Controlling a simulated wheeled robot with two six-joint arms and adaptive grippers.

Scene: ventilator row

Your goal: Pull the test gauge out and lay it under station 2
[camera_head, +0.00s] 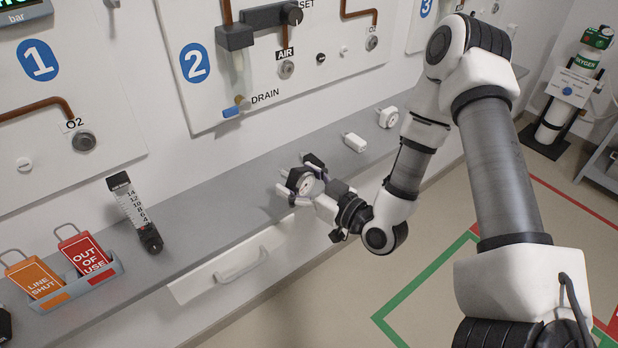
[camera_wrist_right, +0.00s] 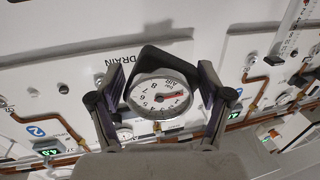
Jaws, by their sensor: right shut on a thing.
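The test gauge (camera_wrist_right: 158,97) has a round white dial with black numbers and a red needle. In the right wrist view it sits between the two fingers of my right gripper (camera_wrist_right: 158,100), which is shut on it. In the head view the gauge (camera_head: 306,186) is held over the grey shelf, in front of the station 2 panel (camera_head: 290,70). I cannot tell whether it touches the shelf. The station 2 sign (camera_head: 195,63) is a blue disc above and left of the gauge. My left gripper is not in view.
Two small white items (camera_head: 354,142) (camera_head: 388,117) lie at right. The shelf between flowmeter and gauge is clear. A drawer handle (camera_head: 243,265) is below.

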